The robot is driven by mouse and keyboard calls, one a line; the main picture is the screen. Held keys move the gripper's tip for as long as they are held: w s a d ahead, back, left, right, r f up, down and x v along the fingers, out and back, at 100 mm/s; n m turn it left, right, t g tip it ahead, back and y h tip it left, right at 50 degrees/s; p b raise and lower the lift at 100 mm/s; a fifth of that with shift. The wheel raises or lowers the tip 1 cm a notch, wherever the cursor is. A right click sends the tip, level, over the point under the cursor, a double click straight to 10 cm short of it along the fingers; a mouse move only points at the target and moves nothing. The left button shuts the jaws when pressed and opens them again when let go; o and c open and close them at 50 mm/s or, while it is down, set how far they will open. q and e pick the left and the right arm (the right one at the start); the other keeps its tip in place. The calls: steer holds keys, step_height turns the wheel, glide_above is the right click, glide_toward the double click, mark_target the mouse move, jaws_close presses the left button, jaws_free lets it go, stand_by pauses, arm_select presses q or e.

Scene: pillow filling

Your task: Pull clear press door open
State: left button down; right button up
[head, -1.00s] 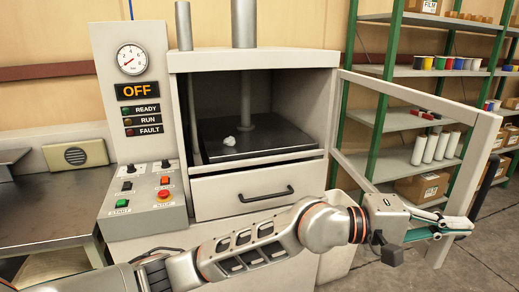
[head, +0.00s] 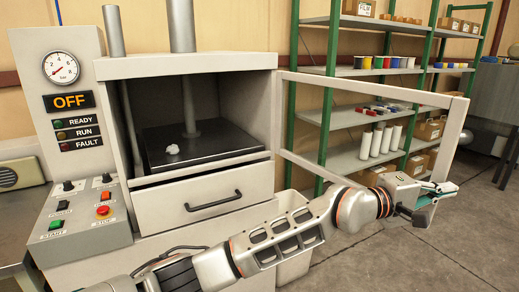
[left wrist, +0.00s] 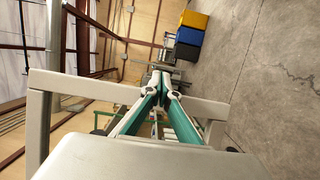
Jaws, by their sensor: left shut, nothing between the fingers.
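The clear press door (head: 372,86) is a pale frame with a see-through pane, standing swung open to the right of the press (head: 185,65). Its frame also shows in the left wrist view (left wrist: 205,109). My left gripper (head: 446,189) is shut and empty, in front of the door's lower outer corner. In the left wrist view its green-sided fingers (left wrist: 160,84) meet at their tips. I cannot tell whether they touch the frame. The door's handle does not show clearly. My right gripper is out of view.
The press chamber holds a small white lump (head: 172,149) on a dark plate. A green-posted shelf (head: 340,118) stands behind the door. Open floor (head: 440,245) lies right.

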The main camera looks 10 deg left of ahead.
arm_select(q)
steer(key=shift+w+d+t, duration=0.3)
steer(key=shift+w+d, duration=0.25)
steer(key=shift+w, duration=0.1)
steer(key=shift+a, duration=0.1)
stand_by(0.3)
